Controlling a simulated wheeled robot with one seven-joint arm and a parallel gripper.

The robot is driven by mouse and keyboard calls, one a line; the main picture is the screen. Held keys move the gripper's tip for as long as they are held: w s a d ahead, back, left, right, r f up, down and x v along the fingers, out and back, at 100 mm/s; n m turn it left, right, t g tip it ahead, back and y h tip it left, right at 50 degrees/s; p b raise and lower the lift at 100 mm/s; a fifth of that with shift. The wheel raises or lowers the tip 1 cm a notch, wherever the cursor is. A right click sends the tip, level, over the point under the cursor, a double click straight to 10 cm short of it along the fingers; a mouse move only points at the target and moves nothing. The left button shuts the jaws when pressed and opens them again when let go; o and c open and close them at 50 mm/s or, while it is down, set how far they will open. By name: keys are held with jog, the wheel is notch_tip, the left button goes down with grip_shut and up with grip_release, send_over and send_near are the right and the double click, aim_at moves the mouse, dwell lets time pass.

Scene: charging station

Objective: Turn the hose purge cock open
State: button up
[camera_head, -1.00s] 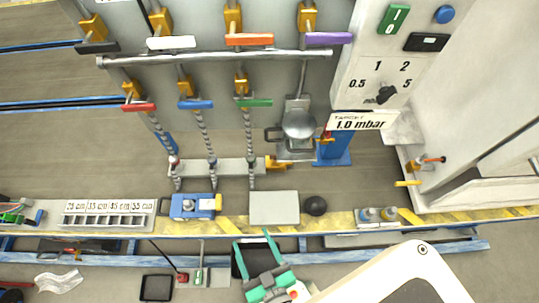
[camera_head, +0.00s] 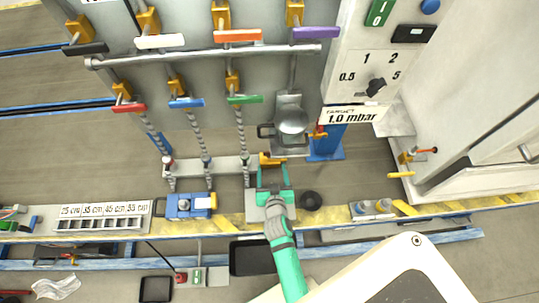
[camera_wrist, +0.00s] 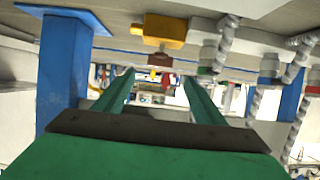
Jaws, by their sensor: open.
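A small yellow cock (camera_head: 271,160), which looks like the hose purge cock, sits at the right end of the pale hose manifold (camera_head: 215,165). In the wrist view the yellow cock body (camera_wrist: 163,30) is above centre, with a short brown part under it. My gripper (camera_head: 272,172) is open, its green fingers just in front of the cock. In the wrist view the gripper (camera_wrist: 160,95) spans the space below the yellow body. Nothing shows between the fingers. I cannot tell whether they touch the cock. The cock's handle position is not clear.
Braided hoses (camera_head: 243,140) hang left of the cock under the red, blue and green handles. A blue post (camera_head: 327,142) and a round metal pot (camera_head: 292,122) stand to the right.

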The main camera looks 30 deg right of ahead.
aim_at(269, 154)
jog(key=x, duration=0.9)
jog(key=shift+w, duration=0.15)
jog(key=shift+w+d+f, duration=0.1)
jog(key=shift+d, duration=0.05)
jog(key=c, duration=1.1)
